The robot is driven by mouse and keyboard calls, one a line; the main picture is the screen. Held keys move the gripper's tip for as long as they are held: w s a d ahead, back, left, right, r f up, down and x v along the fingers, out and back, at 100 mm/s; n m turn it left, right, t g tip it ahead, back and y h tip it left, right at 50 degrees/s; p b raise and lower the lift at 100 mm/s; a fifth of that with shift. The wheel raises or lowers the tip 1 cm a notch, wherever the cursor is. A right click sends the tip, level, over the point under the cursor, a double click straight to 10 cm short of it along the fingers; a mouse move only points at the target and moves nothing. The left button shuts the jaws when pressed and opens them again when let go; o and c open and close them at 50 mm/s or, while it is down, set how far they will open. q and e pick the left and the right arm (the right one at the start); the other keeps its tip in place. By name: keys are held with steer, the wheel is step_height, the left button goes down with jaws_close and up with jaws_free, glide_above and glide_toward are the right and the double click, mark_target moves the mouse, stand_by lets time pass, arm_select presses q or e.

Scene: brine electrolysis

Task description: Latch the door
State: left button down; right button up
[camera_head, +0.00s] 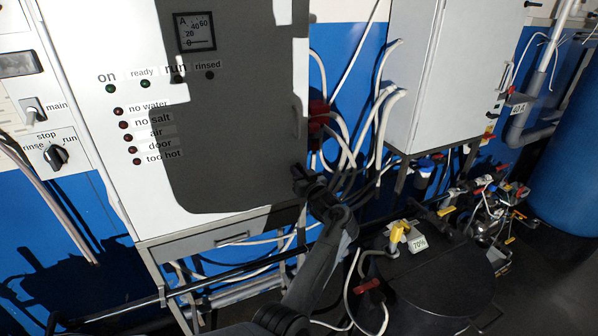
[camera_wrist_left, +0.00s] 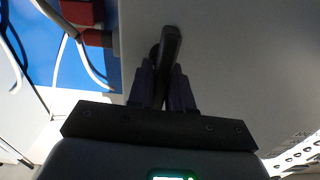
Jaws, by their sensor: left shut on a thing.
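The near cabinet (camera_head: 134,186) has a white front with indicator lights, a small meter and labels; a large dark shadow covers much of it. My left gripper (camera_head: 303,180) is at the lower right edge of this front. In the left wrist view, my left gripper (camera_wrist_left: 167,78) is shut on a dark bar-like handle (camera_wrist_left: 172,45), which stands out from a grey panel (camera_wrist_left: 235,60) near its left edge. The gripper hides the handle's lower part. I cannot tell whether the door is flush with its frame. My right gripper is not in view.
A second white cabinet (camera_head: 425,60) hangs to the right, with white hoses and red fittings (camera_head: 318,118) between the two. A blue tank (camera_head: 570,150) is at the far right.

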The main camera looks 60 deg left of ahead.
arm_select(q)
steer(key=m+p, duration=0.3)
steer(key=shift+w+r+m, duration=0.15)
steer(key=shift+r+m, duration=0.05)
steer(key=shift+m, duration=0.1)
steer(key=shift+w+d+f+m+p, duration=0.2)
steer(key=shift+m+p, duration=0.75)
steer(key=shift+m, duration=1.3)
steer(key=shift+w+a+f+m+p, duration=0.15)
steer(key=shift+f+m+p, duration=0.2)
steer(key=shift+m+p, duration=1.3)
steer(key=shift+w+d+f+m+p, duration=0.1)
steer(key=shift+f+m+p, duration=0.2)
steer(key=shift+m, duration=2.6)
steer(key=c, duration=1.1)
jaws_free()
